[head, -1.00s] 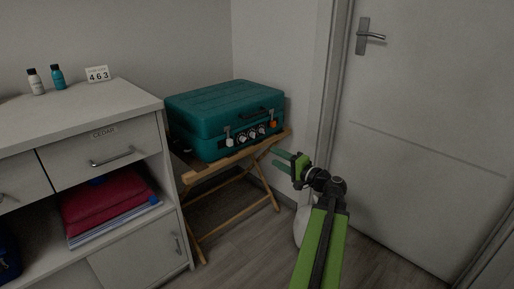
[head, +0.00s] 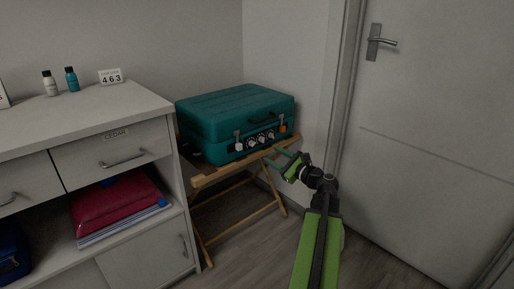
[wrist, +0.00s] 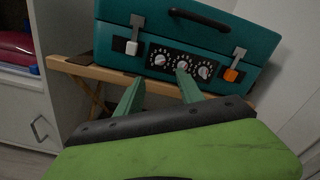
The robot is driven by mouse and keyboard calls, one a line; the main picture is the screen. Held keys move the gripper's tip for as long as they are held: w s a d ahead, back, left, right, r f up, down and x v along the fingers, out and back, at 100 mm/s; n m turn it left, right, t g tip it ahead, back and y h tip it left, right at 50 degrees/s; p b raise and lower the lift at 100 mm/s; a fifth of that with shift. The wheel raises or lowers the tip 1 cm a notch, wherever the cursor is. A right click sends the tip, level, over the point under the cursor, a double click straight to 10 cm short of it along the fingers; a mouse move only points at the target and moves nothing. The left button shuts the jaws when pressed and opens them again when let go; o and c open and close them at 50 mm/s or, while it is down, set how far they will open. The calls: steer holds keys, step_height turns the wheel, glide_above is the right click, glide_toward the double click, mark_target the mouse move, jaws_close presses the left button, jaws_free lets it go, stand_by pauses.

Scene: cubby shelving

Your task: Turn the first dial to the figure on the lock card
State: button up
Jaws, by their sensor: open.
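The teal case (head: 232,112) lies shut on a folding wooden stand, and it fills the top of the wrist view (wrist: 215,40). Its front has a black panel with three round dials; the left dial (wrist: 160,60), the middle dial (wrist: 183,66) and the right dial (wrist: 204,71) show between two latches. The lock card (head: 110,76) stands on the cabinet and reads 463. My gripper (head: 283,158) is open and empty, in front of and below the case. In the wrist view its fingers (wrist: 160,92) point toward the panel, apart from the dials. The dial figures are too small to read.
The wooden stand (head: 230,174) has a front rail just below the case. A white-tabbed latch (wrist: 133,40) and an orange-tabbed latch (wrist: 233,70) flank the panel. The cabinet (head: 85,115) is at the left, a door (head: 430,110) at the right. Open floor lies between.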

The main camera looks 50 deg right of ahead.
mark_target(254, 145)
steer(key=w, duration=1)
steer(key=shift+w+d, duration=0.2)
steer(key=shift+d, duration=0.2)
steer(key=shift+c, duration=0.3)
jaws_close()
